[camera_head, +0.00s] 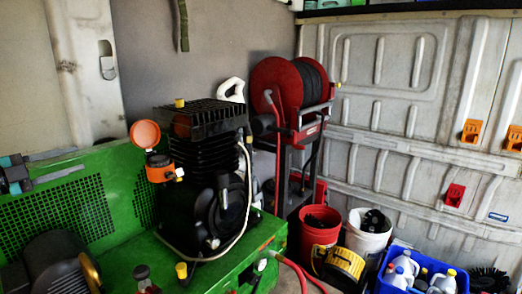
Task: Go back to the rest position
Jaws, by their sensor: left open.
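My left gripper (76,161) comes in at the left edge, with a dark body, a teal band and two grey fingers spread apart. It is open and nothing shows between the fingers. It is in front of the green perforated panel (60,212), near its top edge; whether it touches the panel I cannot tell. My right gripper is not in view. A dark bristly brush (490,279) lies at the bottom right corner, partly cut off by the frame.
A black compressor (205,165) stands on a green machine, right of my gripper, with an orange round-capped part (158,168) beside it. Behind are a red hose reel (276,88), a red bucket (319,234), a white bucket (366,241) and a blue crate (388,258) of bottles.

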